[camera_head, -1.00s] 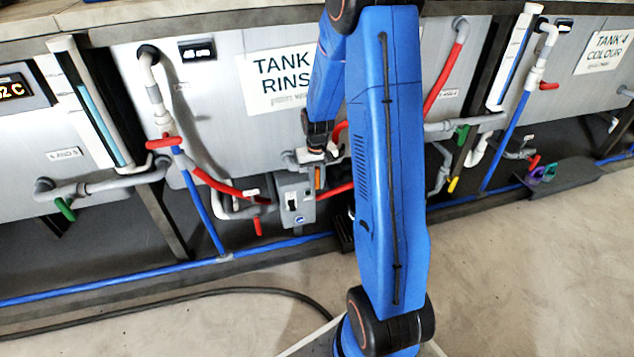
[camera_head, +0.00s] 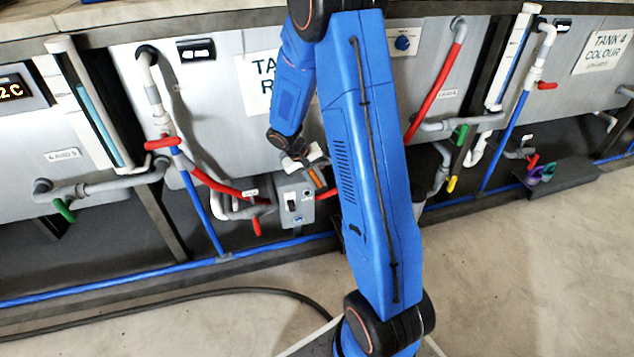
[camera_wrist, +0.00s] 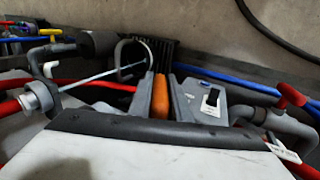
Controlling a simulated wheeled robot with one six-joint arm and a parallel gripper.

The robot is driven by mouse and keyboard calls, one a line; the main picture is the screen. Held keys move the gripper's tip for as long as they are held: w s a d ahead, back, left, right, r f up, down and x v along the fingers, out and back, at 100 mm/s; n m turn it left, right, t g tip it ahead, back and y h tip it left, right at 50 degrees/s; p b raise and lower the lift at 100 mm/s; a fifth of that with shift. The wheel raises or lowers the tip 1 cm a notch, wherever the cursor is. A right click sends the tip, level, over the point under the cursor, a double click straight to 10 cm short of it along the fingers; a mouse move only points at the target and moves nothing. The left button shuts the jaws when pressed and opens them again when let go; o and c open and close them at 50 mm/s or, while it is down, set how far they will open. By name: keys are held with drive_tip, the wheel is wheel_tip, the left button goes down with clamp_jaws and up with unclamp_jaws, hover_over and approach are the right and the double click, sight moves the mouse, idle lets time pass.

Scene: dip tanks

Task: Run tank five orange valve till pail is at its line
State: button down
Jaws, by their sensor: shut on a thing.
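The orange valve handle (camera_head: 318,176) shows as a short tilted bar beside a grey switch box, below the tank with the partly covered sign (camera_head: 258,82). My gripper (camera_wrist: 161,98) is shut on this handle; in the wrist view the orange handle (camera_wrist: 160,92) stands between its two grey fingers. In the head view my gripper (camera_head: 312,172) comes down on it from the upper left. I cannot make out a pail or its line; my blue arm hides the floor just right of the valve.
The grey switch box (camera_head: 295,201) sits close left of the handle. Red hoses (camera_head: 222,186), a blue floor pipe (camera_head: 160,270) and a red-handled valve (camera_head: 163,143) are nearby. A black ribbed piece (camera_wrist: 163,52) lies beyond the fingers. The floor in front is open except for a black hose (camera_head: 200,293).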

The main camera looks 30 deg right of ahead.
drive_tip(key=shift+g+h, duration=0.3)
drive_tip(key=shift+h, duration=0.8)
drive_tip(key=shift+d+r, duration=0.1)
drive_tip(key=c, duration=1.6)
unclamp_jaws()
drive_tip(key=shift+c, duration=0.2)
drive_tip(key=v, duration=1.7)
drive_tip(key=shift+a, duration=0.2)
drive_tip(key=shift+r, duration=0.1)
